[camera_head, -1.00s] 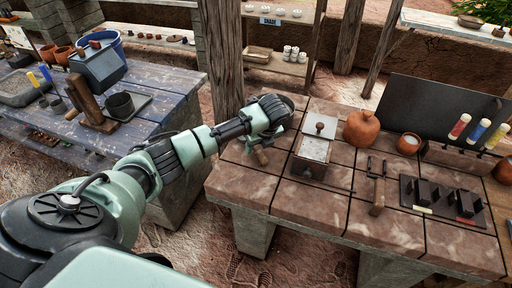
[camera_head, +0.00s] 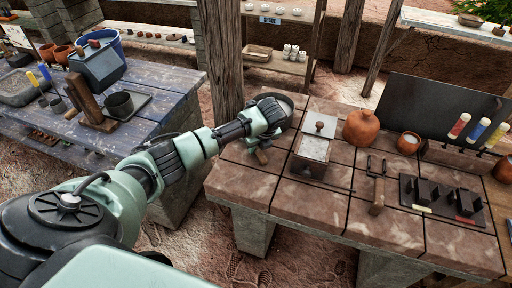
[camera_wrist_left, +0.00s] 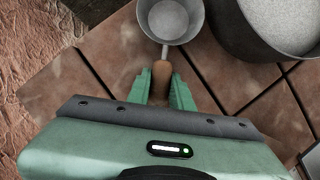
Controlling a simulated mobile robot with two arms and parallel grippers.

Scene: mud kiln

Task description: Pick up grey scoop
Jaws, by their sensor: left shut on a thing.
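The grey scoop (camera_wrist_left: 170,20) shows at the top of the left wrist view, with a round grey cup and a brown wooden handle (camera_wrist_left: 161,72). My left gripper (camera_wrist_left: 161,88) has its two green fingers on either side of the handle and is shut on it. The scoop's cup is hidden there by my gripper. My right gripper is not in view.
A grey pot of pale powder (camera_wrist_left: 275,28) stands close right of the scoop. The table's front left is clear.

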